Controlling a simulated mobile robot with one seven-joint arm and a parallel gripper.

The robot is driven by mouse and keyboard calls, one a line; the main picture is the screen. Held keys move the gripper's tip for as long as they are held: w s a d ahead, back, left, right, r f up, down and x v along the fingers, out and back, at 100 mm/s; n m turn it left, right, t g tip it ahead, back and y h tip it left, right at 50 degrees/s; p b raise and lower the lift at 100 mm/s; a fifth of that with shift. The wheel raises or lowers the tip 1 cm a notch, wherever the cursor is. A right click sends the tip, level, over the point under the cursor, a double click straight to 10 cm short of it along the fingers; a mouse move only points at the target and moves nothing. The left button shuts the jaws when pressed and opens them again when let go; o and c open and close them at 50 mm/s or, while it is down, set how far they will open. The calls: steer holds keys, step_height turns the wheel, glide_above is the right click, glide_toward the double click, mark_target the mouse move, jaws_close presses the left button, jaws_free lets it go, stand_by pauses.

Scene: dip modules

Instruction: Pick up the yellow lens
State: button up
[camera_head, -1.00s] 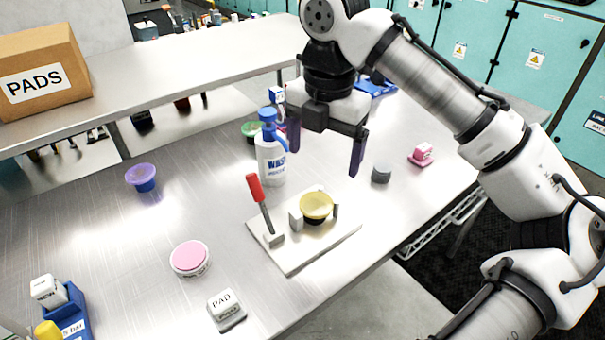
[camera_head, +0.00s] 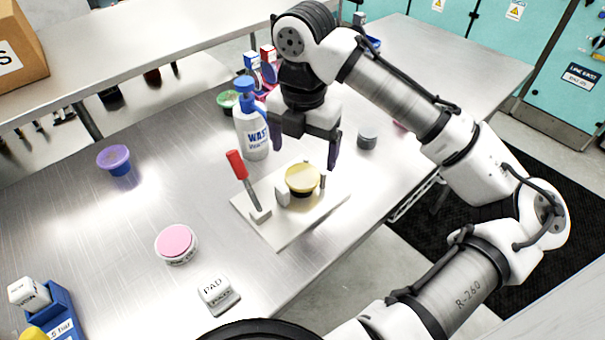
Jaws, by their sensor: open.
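The yellow lens (camera_head: 302,178) is a round yellow disc on a dark base. It sits between small upright posts on a white board (camera_head: 283,235), which also carries a red-handled lever (camera_head: 241,177). My gripper (camera_head: 306,158) is open and empty, with its two dark fingers pointing down. It hangs above and slightly behind the lens in the picture, apart from it. The lens's top shows clearly; its lower side is partly hidden.
A white wash bottle (camera_head: 252,132) stands just left of my gripper. A grey round piece (camera_head: 367,138) lies to its right. A pink-topped tub (camera_head: 176,244), a PAD box (camera_head: 217,294) and a purple cup (camera_head: 116,160) are on the table. The table's front edge is close to the board.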

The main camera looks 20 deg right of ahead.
mark_target(303, 175)
steer(key=f, duration=0.2)
steer(key=f+p, duration=0.1)
steer(key=shift+s+a+f, duration=0.15)
steer(key=shift+s+f, duration=0.1)
steer(key=shift+f, duration=0.65)
steer(key=c, duration=1.1)
steer(key=shift+o, duration=0.2)
steer(key=shift+r, duration=0.1)
